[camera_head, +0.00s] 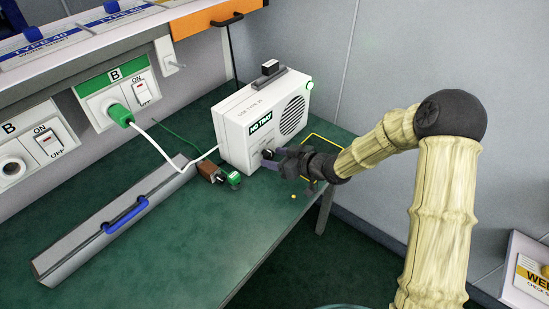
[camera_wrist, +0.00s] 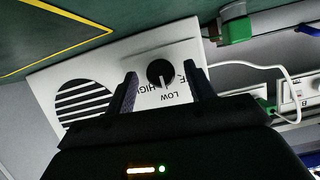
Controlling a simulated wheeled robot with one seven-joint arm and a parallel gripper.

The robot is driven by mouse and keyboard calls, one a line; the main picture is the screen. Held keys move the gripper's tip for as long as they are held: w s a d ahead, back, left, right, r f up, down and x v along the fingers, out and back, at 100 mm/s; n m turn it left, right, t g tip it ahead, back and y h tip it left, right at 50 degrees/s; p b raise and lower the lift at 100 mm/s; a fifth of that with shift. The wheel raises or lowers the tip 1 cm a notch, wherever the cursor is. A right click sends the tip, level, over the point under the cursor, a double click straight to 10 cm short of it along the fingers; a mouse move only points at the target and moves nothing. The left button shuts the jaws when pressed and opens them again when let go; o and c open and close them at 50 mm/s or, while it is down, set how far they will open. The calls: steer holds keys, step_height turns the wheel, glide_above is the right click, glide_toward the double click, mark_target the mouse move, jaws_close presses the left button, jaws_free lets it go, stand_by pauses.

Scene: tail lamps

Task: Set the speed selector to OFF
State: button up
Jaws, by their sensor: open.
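A white box-shaped unit (camera_head: 250,135) with a round grille and a green "NO TRAY" label stands on the green bench. Its black speed selector knob (camera_wrist: 160,73) shows on the panel in the wrist view. LOW and HIGH read upside down below the knob; part of another label, ending in F, shows beside the right finger. A light mark on the knob points down in that view, toward the LOW and HIGH side. My gripper (camera_head: 273,156) is at the unit's lower front. Its fingers (camera_wrist: 167,82) are open, one on each side of the knob; contact cannot be told.
A green plug (camera_head: 119,114) with a white cable sits in the wall socket. A brown-and-green block (camera_head: 222,176) lies beside the unit. A long grey case (camera_head: 100,228) with a blue handle lies at the left. A yellow outline marks the bench right of the unit.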

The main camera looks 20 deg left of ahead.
steer(key=shift+w+a+f, duration=0.15)
steer(key=shift+a, duration=0.2)
steer(key=c, duration=1)
